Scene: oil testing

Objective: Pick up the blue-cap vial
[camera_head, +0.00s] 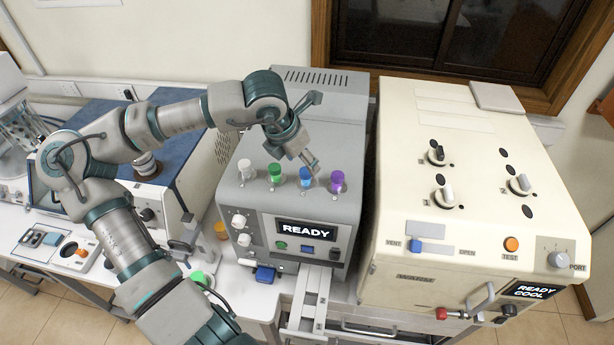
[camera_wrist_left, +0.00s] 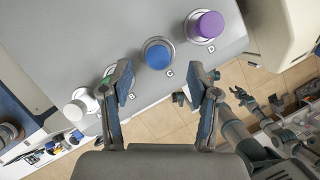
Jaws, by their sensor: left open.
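The blue-cap vial (camera_head: 306,177) stands upright in a ringed hole on top of the grey tester, between the green-cap vial (camera_head: 275,172) and the purple-cap vial (camera_head: 337,181). A white-cap vial (camera_head: 245,169) stands at the left end. My left gripper (camera_head: 312,165) is above and just behind the blue cap. In the left wrist view the open, empty fingers of my left gripper (camera_wrist_left: 165,98) point at the row, with the blue cap (camera_wrist_left: 158,53) beyond the tips. The left-hand finger partly hides the green cap.
The grey tester (camera_head: 350,135) shows READY on its front. A cream machine (camera_head: 440,250) with black and white levers stands close on the right, a blue-topped machine (camera_head: 110,130) on the left. The neighbouring caps are close to the blue one. The space above the tester's right rear is clear.

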